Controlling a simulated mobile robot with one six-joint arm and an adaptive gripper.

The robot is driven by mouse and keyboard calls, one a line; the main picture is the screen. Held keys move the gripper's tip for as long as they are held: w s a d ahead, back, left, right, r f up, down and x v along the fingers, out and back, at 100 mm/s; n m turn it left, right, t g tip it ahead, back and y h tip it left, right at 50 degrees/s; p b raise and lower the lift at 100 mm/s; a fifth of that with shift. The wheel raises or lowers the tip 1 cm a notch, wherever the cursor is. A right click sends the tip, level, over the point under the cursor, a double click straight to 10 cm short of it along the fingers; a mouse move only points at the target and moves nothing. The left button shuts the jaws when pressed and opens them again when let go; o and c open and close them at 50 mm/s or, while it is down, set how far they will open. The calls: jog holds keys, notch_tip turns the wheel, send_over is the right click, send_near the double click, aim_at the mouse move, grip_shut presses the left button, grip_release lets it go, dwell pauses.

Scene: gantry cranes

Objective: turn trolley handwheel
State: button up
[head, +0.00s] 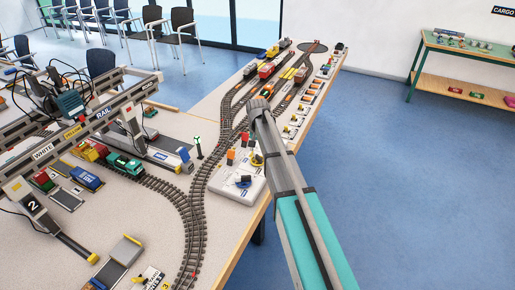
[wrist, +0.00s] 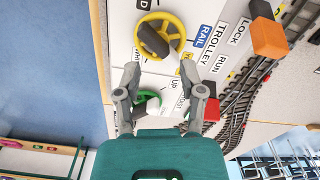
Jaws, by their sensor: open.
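A yellow handwheel (wrist: 178,22) with a dark grip across its middle lies on a white control panel (wrist: 203,72), near the labels RAIL and TROLLEY. A smaller green wheel (wrist: 155,96) by the labels UP and HOIST shows between my fingers in the wrist view. My gripper (wrist: 160,73) is open and empty, its fingertips below the yellow wheel in the picture. I cannot tell how high they are above the panel. In the head view the white panel (head: 225,187) sits at the table's right edge beside my arm; my fingers are not clear there.
A gantry crane (head: 85,125) with RAIL lettering spans trains at left. The blue floor (head: 400,200) right of the table is clear.

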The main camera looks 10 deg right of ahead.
jog(key=shift+r+p, duration=4.4)
jog(key=shift+r, duration=0.25)
jog(key=s+d+n, duration=0.1)
jog(key=s+n, duration=0.2)
jog(key=s, duration=2.4)
jog(key=shift+f+n+b, duration=0.25)
jog(key=shift+n+b, duration=0.05)
jog(key=shift+n, duration=0.1)
jog(key=shift+d, duration=0.1)
jog(key=n, duration=0.4)
send_over(259, 157)
jog(key=shift+w, duration=0.2)
jog(key=shift+f, duration=0.2)
notch_tip(259, 157, down, 13)
jog(key=b, duration=1.3)
jog(key=shift+f+b, duration=0.2)
jog(key=shift+b, duration=0.15)
